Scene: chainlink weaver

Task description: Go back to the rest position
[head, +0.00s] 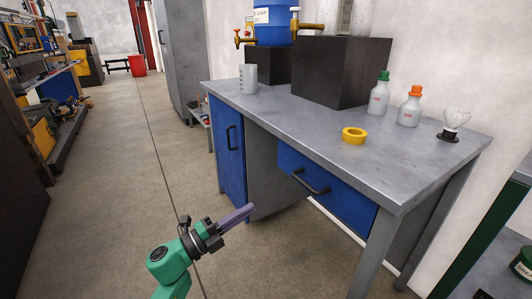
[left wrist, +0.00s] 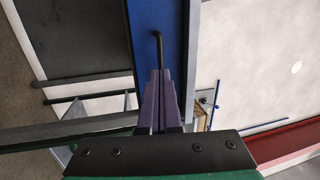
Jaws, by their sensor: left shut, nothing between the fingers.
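My left gripper (head: 252,207) is in front of the workbench in the head view, below and left of the blue drawer (head: 335,191) and its black handle (head: 311,182). Its purple fingers are together with nothing between them; they also show shut in the left wrist view (left wrist: 160,72). There, a black handle (left wrist: 159,45) on a blue panel (left wrist: 146,20) appears just beyond the fingertips. I cannot tell whether they touch it. In the head view the fingertips look apart from the drawer handle. My right gripper is not in view.
The grey workbench (head: 290,120) has a blue door (head: 227,150) at left. On top are a yellow tape roll (head: 354,136), a beaker (head: 249,79), two bottles (head: 379,95) (head: 409,107) and a dark block (head: 342,72). The floor (head: 110,190) to the left is clear.

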